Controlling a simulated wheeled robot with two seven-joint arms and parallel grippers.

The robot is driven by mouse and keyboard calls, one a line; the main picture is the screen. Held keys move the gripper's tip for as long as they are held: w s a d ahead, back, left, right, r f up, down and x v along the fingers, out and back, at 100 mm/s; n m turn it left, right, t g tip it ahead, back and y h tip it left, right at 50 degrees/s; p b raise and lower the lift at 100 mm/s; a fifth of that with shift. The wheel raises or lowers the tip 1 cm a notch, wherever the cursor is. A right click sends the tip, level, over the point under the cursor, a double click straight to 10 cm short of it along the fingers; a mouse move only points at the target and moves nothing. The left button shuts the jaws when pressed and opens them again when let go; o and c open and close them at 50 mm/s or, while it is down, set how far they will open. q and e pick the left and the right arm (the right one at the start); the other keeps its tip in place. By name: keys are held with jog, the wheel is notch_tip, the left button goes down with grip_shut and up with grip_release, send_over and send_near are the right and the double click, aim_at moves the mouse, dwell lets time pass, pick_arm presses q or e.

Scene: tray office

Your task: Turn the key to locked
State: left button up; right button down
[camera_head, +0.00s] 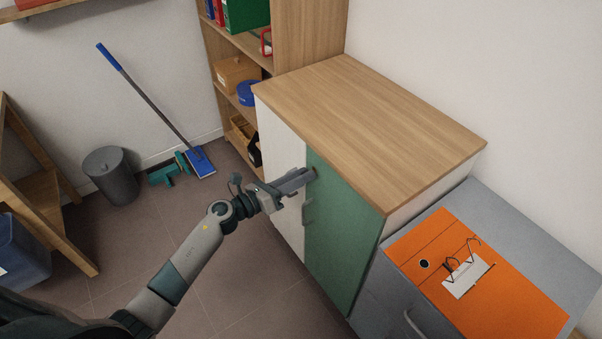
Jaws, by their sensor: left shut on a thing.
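The cabinet (385,125) has a wooden top, a white door (283,150) on the left and a green door (345,232) on the right. My left gripper (311,174) is at the upper left edge of the green door, shut on a small dark thing there. This is likely the key, but the fingers hide most of it, and I cannot tell which way it is turned. A grey handle (307,211) sits just below the fingers. Both doors look closed. My right gripper does not show.
A shelf (222,50) stands behind. The floor before the cabinet is clear.

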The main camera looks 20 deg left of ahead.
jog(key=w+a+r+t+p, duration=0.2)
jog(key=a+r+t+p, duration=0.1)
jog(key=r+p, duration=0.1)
pick_arm(q)
jog(key=shift+n+p, duration=0.45)
jog(key=shift+n, duration=5.85)
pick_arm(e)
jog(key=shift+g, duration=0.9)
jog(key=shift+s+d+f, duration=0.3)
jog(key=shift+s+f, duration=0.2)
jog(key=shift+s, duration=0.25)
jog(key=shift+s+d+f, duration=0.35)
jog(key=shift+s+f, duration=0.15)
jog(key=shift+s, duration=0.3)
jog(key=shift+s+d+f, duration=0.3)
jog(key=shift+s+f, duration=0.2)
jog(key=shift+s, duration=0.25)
pick_arm(q)
jog(key=o, duration=1.1)
jog(key=shift+c, duration=0.2)
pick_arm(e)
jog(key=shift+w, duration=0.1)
pick_arm(q)
jog(key=shift+s+a, duration=0.15)
